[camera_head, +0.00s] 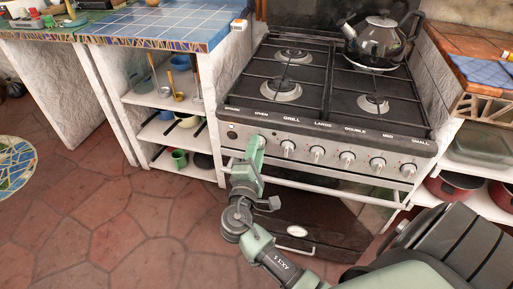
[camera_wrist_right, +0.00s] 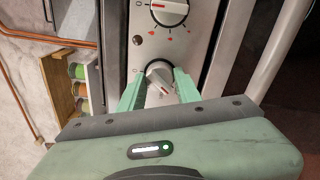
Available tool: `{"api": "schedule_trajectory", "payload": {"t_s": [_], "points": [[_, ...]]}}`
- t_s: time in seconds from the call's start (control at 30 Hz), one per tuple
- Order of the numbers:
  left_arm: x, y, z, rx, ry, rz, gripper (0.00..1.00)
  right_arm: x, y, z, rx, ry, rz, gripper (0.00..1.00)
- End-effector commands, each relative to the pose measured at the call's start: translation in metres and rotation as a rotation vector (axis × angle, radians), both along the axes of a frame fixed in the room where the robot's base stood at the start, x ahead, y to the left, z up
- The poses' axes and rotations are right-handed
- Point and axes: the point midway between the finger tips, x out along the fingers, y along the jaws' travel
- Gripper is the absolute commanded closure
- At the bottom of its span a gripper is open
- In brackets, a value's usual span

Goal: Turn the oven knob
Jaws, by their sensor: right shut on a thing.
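The oven knob (camera_wrist_right: 160,75), white and round with a red mark, sits at the left end of the stove's knob row, under the OVEN label. In the head view my right gripper (camera_head: 256,147) is at this knob and mostly hides it. In the right wrist view my right gripper (camera_wrist_right: 160,92) has one green finger on each side of the knob, shut on it. The knob's grip bar looks tilted in that view. My left gripper is not in view.
The stove front (camera_head: 300,138) has several more knobs to the right, with the neighbouring grill knob (camera_head: 287,147) close by. A rail (camera_head: 330,182) runs below them. A dark kettle (camera_head: 381,40) stands on the back right burner. Shelves (camera_head: 165,128) with utensils stand left.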

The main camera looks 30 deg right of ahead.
Motion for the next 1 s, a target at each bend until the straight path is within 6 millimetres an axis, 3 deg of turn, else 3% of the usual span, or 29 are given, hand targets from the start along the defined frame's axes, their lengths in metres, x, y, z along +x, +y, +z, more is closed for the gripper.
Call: {"api": "schedule_trajectory", "payload": {"t_s": [0.23, 0.27, 0.3, 0.33, 0.67, 1.0], "points": [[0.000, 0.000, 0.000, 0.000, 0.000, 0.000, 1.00, -0.001, 0.000, -0.002, -0.001, 0.006, 0.000, 1.00], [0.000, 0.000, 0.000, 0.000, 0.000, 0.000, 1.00, -0.001, 0.000, -0.002, -0.001, 0.005, 0.000, 0.58], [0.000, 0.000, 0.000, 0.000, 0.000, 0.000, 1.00, -0.001, 0.000, -0.002, -0.001, 0.005, 0.000, 0.47], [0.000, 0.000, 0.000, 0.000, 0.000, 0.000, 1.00, 0.000, 0.000, -0.002, -0.001, 0.004, 0.000, 0.45], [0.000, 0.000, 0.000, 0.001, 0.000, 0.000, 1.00, -0.002, 0.002, -0.001, 0.000, 0.002, 0.001, 0.45], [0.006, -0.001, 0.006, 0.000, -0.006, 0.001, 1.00, -0.037, 0.039, -0.005, 0.002, 0.004, 0.001, 0.45]]}}
